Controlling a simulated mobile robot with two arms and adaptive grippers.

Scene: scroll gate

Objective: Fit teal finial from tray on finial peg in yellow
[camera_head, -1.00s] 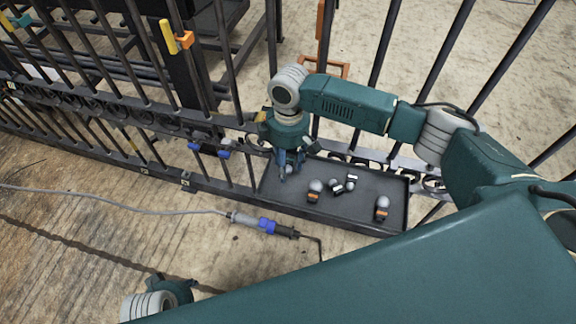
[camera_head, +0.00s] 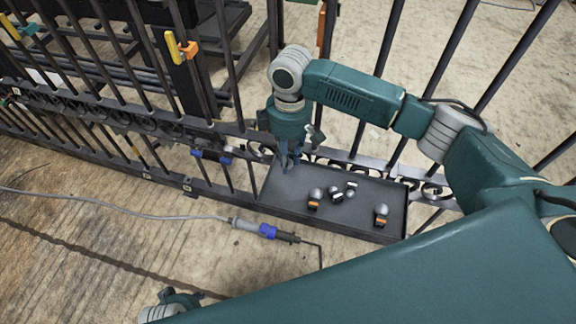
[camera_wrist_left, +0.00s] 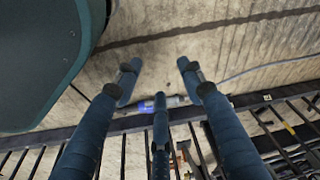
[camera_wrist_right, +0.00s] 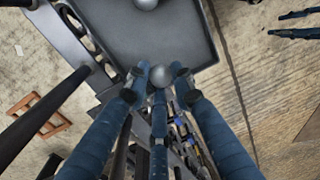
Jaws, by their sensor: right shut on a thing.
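My right gripper (camera_head: 287,168) is above the left end of the dark tray (camera_head: 385,233), fingers pointing down. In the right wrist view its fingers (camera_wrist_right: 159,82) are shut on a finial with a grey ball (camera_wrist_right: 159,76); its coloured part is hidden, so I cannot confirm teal. A yellow piece (camera_head: 171,46) is on a dark gate post beside an orange one (camera_head: 188,49); I cannot make out a peg there. My left gripper (camera_wrist_left: 160,88) is open and empty, fingers spread, in the left wrist view.
A blue part (camera_head: 212,157) is on the lower rail. A corded grey-blue tool (camera_head: 262,229) lies in front.

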